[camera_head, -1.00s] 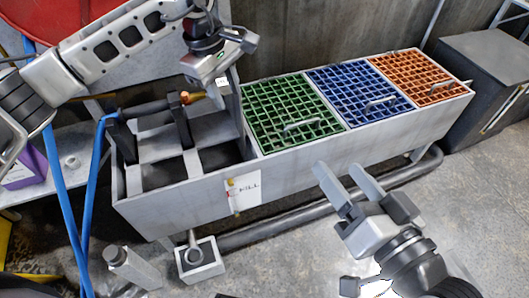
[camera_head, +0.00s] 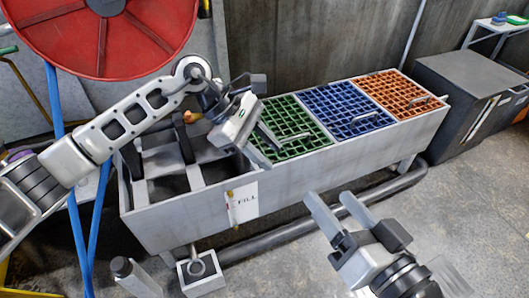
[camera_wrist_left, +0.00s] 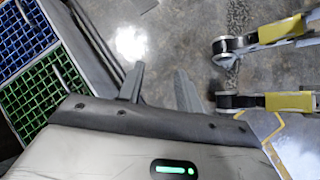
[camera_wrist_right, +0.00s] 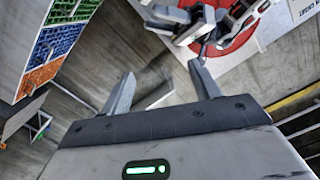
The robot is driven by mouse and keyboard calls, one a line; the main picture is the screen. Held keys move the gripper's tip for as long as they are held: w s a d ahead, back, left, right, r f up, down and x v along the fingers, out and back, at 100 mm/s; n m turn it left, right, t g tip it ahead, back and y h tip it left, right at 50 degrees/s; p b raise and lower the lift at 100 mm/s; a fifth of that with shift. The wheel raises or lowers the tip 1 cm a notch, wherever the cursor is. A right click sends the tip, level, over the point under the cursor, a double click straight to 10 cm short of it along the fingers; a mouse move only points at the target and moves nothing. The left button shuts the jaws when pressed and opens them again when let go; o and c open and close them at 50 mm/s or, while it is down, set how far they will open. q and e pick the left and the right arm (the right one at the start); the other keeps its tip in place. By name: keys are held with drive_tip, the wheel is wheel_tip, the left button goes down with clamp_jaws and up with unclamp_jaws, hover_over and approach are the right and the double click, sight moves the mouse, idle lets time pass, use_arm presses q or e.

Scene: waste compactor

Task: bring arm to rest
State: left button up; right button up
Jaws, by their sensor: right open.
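My left gripper (camera_head: 271,156) is over the front of the trough, by the green grate, with its fingers apart and nothing between them. Its fingers also show apart in the left wrist view (camera_wrist_left: 158,84), over the floor. My right gripper (camera_head: 327,194) is in front of the trough over the floor, fingers parallel, apart and empty. The right wrist view shows its two fingers (camera_wrist_right: 163,82) with a clear gap between them. Part of my left arm crosses the left end of the trough and hides some of it.
A grey trough (camera_head: 300,190) holds green (camera_head: 288,116), blue (camera_head: 350,119) and orange (camera_head: 404,88) grates. A red reel (camera_head: 60,25) and blue hoses (camera_head: 76,225) are at the left. A dark cabinet (camera_head: 465,95) stands right. A pipe (camera_head: 285,233) runs along the floor.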

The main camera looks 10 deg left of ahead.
use_arm(q)
drive_tip(key=shift+d, duration=0.1)
idle(0.4)
